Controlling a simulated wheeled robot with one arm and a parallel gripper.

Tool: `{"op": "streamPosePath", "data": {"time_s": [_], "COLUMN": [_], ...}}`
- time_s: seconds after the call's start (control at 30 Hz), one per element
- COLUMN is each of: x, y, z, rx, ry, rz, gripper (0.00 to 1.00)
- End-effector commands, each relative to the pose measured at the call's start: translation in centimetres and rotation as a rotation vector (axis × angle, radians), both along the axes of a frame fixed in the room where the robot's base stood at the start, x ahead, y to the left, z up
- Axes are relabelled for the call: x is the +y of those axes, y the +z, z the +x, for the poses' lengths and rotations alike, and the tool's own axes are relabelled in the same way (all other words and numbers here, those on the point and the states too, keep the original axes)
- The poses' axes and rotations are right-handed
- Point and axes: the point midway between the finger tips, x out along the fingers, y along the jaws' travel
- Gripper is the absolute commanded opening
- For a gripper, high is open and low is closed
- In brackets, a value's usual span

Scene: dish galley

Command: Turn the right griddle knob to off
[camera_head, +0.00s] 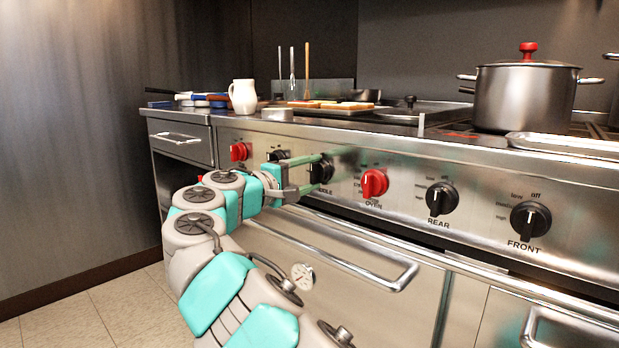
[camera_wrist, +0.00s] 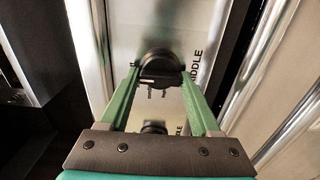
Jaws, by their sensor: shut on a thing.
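The right griddle knob (camera_head: 321,170) is a round black knob on the steel front panel, partly behind my gripper in the head view. In the wrist view the same knob (camera_wrist: 160,66) sits between the ends of my two green fingers, beside a label of which "DDLE" is readable. My gripper (camera_head: 318,171) is shut on this knob, one finger on either side; the fingers also show in the wrist view (camera_wrist: 159,72). The knob's grip bar lies roughly across the wrist view, finger to finger. Its pointer mark cannot be made out.
Another black knob (camera_head: 277,156) and a red knob (camera_head: 239,152) are to the left. To the right are a red oven knob (camera_head: 374,184), the rear knob (camera_head: 441,198) and the front knob (camera_head: 530,220). An oven handle (camera_head: 345,250) juts out below. A pot (camera_head: 525,98) stands on top.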

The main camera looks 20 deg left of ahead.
Motion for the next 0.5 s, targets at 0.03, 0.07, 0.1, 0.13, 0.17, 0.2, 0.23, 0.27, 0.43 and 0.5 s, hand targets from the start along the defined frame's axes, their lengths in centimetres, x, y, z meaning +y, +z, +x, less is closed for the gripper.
{"op": "streamPosePath", "data": {"time_s": [0.03, 0.07, 0.1, 0.13, 0.17, 0.2, 0.23, 0.27, 0.43, 0.5], "x": [-0.14, -0.14, -0.14, -0.13, -0.14, -0.14, -0.14, -0.15, -0.18, -0.19], "y": [-0.13, -0.12, -0.11, -0.10, -0.09, -0.09, -0.09, -0.09, -0.08, -0.08], "z": [0.10, 0.10, 0.10, 0.10, 0.10, 0.11, 0.11, 0.11, 0.12, 0.13], "rx": [0.000, -0.001, -0.002, -0.002, -0.002, -0.003, -0.003, -0.003, -0.002, -0.002], "ry": [-0.003, -0.003, -0.003, -0.003, -0.003, -0.003, -0.003, -0.003, -0.004, -0.004], "rz": [0.006, 0.008, 0.010, 0.011, 0.011, 0.012, 0.012, 0.012, 0.011, 0.011], "gripper": [0.08, 0.08, 0.08, 0.08, 0.08, 0.08, 0.08, 0.08, 0.08, 0.69]}}
